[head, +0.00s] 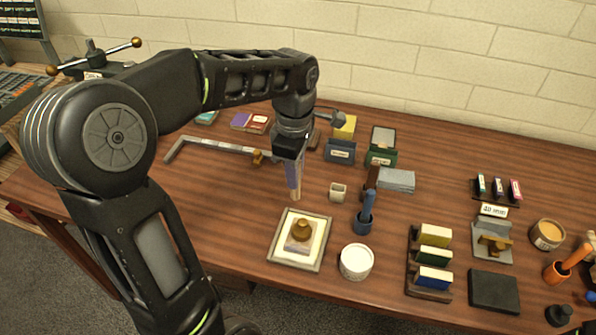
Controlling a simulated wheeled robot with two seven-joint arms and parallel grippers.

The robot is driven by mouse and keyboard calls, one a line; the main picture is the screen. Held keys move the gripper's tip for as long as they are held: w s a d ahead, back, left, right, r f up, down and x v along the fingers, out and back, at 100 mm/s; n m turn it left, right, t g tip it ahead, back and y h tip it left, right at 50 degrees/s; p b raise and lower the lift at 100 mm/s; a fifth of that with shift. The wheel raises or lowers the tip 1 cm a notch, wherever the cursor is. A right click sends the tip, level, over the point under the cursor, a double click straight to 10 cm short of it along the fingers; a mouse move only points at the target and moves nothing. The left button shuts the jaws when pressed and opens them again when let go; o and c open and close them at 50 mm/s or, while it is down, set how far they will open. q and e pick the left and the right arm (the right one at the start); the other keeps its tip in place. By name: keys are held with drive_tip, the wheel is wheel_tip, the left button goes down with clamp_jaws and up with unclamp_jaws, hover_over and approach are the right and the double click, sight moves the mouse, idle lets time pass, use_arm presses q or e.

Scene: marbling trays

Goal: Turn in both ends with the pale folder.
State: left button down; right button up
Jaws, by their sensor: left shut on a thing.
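My left gripper (291,150) reaches down over the middle of the table and is shut on the pale folder (295,188). The folder is a slim pale strip, bluish higher up and tan lower down, and hangs nearly upright. I cannot tell whether its lower tip touches the table. In front of it lies a shallow framed board (279,252) with a white sheet on it. The ends of the piece are too small to judge. My right gripper is not in view.
A rack (413,262) of coloured blocks stands farther right. A metal square (220,145) lies behind left. The table left of the board is clear.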

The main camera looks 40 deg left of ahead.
sight(299, 198)
use_arm(q)
drive_tip(key=shift+w+f, duration=0.15)
drive_tip(key=shift+f, duration=0.25)
drive_tip(key=shift+f+b, duration=0.95)
drive_tip(key=shift+f, duration=0.2)
drive_tip(key=shift+f+b, duration=1.45)
drive_tip(key=shift+f, duration=0.2)
drive_tip(key=shift+f, duration=0.3)
drive_tip(key=shift+d, duration=0.15)
drive_tip(key=shift+w+d+r, duration=0.1)
drive_tip(key=shift+d, duration=0.15)
